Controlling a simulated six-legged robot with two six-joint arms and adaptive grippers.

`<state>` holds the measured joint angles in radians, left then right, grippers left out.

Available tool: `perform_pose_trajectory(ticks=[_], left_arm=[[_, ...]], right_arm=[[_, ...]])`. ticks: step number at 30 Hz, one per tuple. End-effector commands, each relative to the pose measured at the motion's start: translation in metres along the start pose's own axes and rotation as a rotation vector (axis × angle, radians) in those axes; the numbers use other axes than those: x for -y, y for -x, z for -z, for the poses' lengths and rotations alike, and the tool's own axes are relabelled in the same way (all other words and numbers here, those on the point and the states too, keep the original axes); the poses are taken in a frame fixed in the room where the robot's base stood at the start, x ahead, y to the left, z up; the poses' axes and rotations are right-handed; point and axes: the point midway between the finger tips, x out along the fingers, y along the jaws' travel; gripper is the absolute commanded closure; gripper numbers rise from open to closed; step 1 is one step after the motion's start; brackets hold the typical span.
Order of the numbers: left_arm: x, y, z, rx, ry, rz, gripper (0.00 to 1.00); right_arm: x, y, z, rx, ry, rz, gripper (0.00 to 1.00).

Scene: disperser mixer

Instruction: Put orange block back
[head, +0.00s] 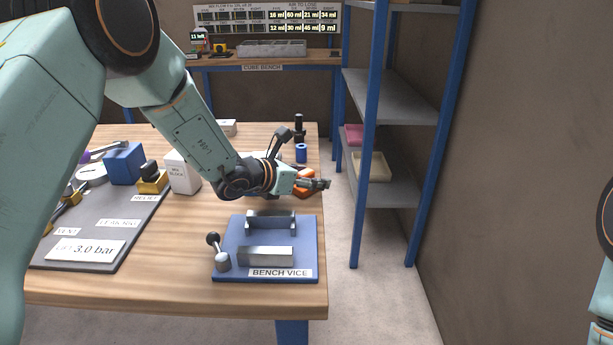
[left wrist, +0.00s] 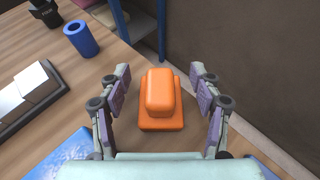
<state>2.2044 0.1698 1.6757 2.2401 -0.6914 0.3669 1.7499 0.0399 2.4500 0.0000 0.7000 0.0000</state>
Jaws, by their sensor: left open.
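The orange block (left wrist: 160,95) sits on the wooden table near its right edge, a raised rounded top on a wider base. In the left wrist view it lies between the two spread fingers of my left gripper (left wrist: 160,112), with gaps on both sides. In the head view the left gripper (head: 318,184) is over the block (head: 306,190), which it partly hides. My left gripper is open and empty. My right gripper is out of view; only a piece of my right arm shows at the right edge.
The blue bench vice (head: 231,262) stands in front of the gripper. A blue cylinder (head: 301,153) and a black object (head: 298,130) stand behind it. A white block (head: 181,174) and a grey panel (head: 110,235) are to the left. A shelf rack (head: 385,190) stands right of the table.

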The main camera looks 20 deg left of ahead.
Motion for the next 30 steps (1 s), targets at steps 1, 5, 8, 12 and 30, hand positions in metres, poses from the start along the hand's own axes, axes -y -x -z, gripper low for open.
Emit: perform_pose_trajectory(ticks=[1, 5, 8, 12, 30], left_arm=[[0.000, 0.000, -0.001, 0.000, 0.000, 0.000, 0.36], [-0.001, 0.006, -0.005, 0.001, 0.002, -0.001, 0.36], [-0.002, 0.023, -0.005, 0.001, 0.005, -0.002, 0.36], [-0.002, 0.052, -0.005, 0.003, 0.008, -0.003, 0.36], [0.000, 0.121, -0.003, 0.001, 0.002, 0.000, 0.36]], right_arm=[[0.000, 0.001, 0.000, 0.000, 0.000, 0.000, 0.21], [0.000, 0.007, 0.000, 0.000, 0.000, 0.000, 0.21], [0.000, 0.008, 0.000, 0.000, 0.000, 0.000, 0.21], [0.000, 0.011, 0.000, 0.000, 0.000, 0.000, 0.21], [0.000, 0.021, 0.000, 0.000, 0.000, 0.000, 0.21]])
